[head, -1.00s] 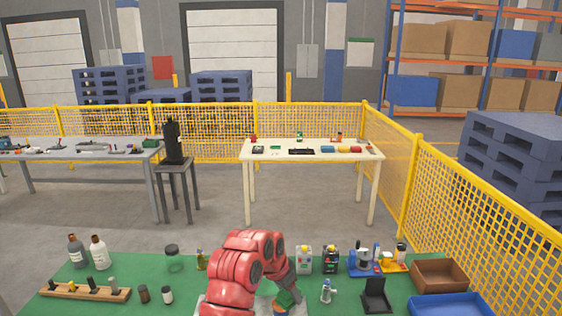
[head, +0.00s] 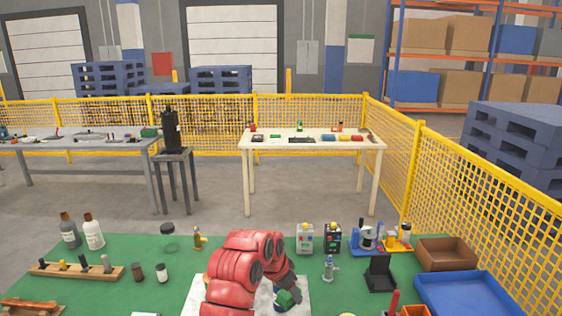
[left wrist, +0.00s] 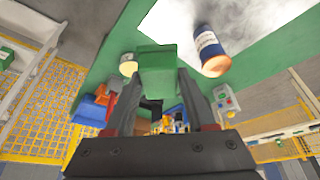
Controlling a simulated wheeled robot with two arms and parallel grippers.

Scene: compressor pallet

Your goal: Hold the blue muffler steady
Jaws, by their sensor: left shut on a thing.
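My left gripper (head: 284,291) is low over a white plate (head: 194,298) on the green mat, at the bottom middle of the head view. In the left wrist view its two fingers (left wrist: 158,78) are closed on a green block (left wrist: 157,58). My right gripper is out of view.
A blue tray (head: 465,294), brown bin (head: 446,253) and black stand (head: 380,274) are on the right of the mat. Bottles (head: 93,232) and a wooden rack (head: 75,271) are on the left. Yellow fencing (head: 470,190) runs behind and to the right.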

